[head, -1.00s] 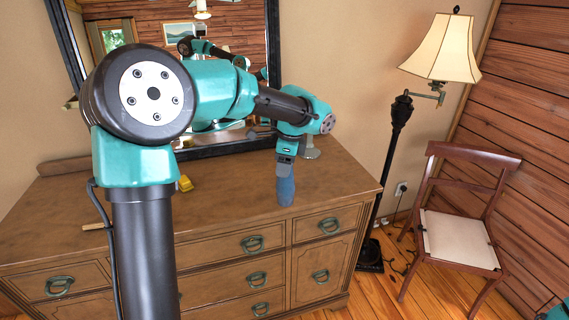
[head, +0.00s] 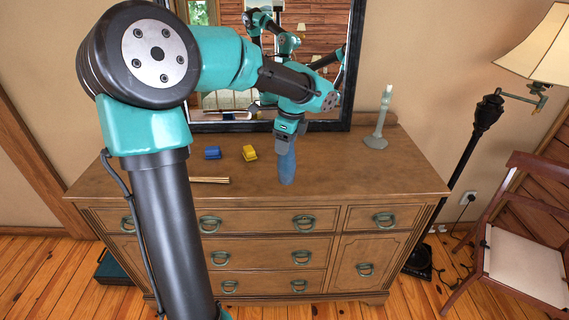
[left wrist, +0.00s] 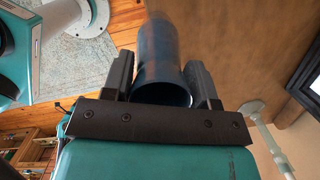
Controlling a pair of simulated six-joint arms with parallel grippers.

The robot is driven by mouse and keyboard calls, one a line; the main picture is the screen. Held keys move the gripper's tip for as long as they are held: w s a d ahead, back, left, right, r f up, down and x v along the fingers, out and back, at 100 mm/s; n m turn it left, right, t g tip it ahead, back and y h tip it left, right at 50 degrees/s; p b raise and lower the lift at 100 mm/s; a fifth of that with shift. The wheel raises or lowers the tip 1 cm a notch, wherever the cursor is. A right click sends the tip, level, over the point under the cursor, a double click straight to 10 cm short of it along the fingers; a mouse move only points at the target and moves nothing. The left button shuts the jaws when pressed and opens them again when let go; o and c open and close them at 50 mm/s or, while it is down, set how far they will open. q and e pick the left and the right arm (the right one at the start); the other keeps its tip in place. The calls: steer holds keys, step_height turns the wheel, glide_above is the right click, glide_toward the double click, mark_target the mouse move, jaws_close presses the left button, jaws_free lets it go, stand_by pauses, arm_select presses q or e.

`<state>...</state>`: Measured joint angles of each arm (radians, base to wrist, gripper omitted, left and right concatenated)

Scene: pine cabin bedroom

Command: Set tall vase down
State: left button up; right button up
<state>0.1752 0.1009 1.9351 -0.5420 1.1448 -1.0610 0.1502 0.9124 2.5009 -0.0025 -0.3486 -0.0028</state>
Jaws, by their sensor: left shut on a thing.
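The tall vase (head: 287,167) is dark blue and slim. My left gripper (head: 286,143) is shut on it and holds it roughly upright over the front middle of the wooden dresser top (head: 345,178). Whether its lower end touches the wood or hangs just above it, I cannot tell. In the left wrist view, the vase (left wrist: 160,55) sits between the two dark fingers, with its round open end toward the camera. My right gripper is not in view.
On the dresser, a blue block-like item (head: 212,153), a yellow one (head: 249,153) and thin sticks (head: 210,180) lie left of the vase. A pale green candlestick (head: 382,118) stands right. A framed mirror (head: 344,65) is behind. The top between vase and candlestick is clear.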

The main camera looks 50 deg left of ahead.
arm_select(q)
steer(key=shift+s+a, duration=0.1)
steer(key=shift+s, duration=0.05)
steer(key=shift+a, duration=0.1)
steer(key=w+a+f, duration=0.1)
steer(key=w+a, duration=0.9)
steer(key=a, duration=0.1)
steer(key=shift+w+f, duration=0.2)
steer(key=shift+a, duration=0.1)
steer(key=shift+w+a+f, duration=0.1)
steer(key=shift+a+f, duration=0.05)
steer(key=shift+f, duration=0.75)
steer(key=shift+w+a+f, duration=0.1)
steer(key=shift+f, duration=0.9)
